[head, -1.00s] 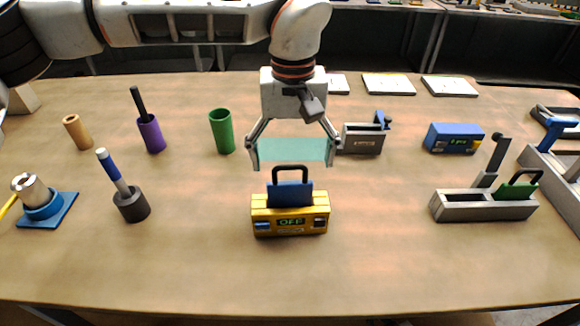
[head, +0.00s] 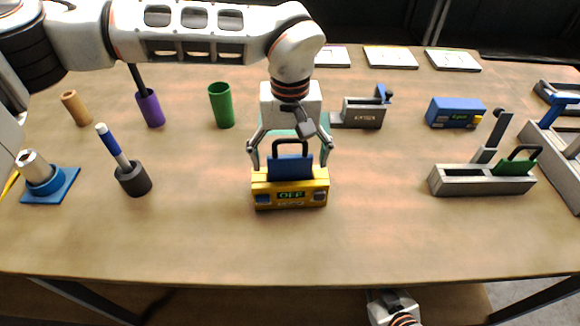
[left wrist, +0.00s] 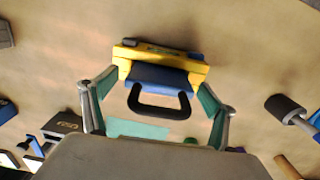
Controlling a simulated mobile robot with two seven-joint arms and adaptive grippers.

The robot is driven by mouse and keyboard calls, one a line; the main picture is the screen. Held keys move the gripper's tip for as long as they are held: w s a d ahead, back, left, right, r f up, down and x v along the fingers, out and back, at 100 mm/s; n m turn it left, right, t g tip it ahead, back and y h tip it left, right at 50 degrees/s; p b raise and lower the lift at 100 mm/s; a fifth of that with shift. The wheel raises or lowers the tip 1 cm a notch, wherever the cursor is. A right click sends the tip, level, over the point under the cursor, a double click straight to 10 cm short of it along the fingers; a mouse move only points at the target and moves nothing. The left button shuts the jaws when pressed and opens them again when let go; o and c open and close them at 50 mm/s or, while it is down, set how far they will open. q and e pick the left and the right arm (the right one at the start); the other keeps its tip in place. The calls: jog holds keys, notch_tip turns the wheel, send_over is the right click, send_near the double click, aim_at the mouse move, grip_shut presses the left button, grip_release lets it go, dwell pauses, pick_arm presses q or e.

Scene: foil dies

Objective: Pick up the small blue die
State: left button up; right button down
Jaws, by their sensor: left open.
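The small blue die (head: 290,168) is a blue block with a black loop handle, seated upright in a yellow machine (head: 290,195) marked OFF. It also shows in the left wrist view (left wrist: 158,77), its handle pointing toward the palm. My left gripper (head: 290,160) is open above the machine, one finger on each side of the die, with a gap visible on both sides of the handle. The fingers also show in the left wrist view (left wrist: 157,88). A white and orange part of my right arm (head: 395,306) shows at the bottom edge; its jaws are not clear.
A green cup (head: 221,105) and purple cup (head: 150,108) stand left of the gripper. A grey box (head: 362,113) stands behind it on the right, with a blue box (head: 455,112) farther right. A grey press (head: 480,181) holds a green handled block (head: 515,163). The front table is clear.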

pick_arm(q)
jog(key=c, duration=1.7)
jog(key=shift+r, duration=0.1)
jog(key=shift+c, duration=0.2)
jog(key=shift+r, duration=0.1)
notch_tip(320, 180, up, 20)
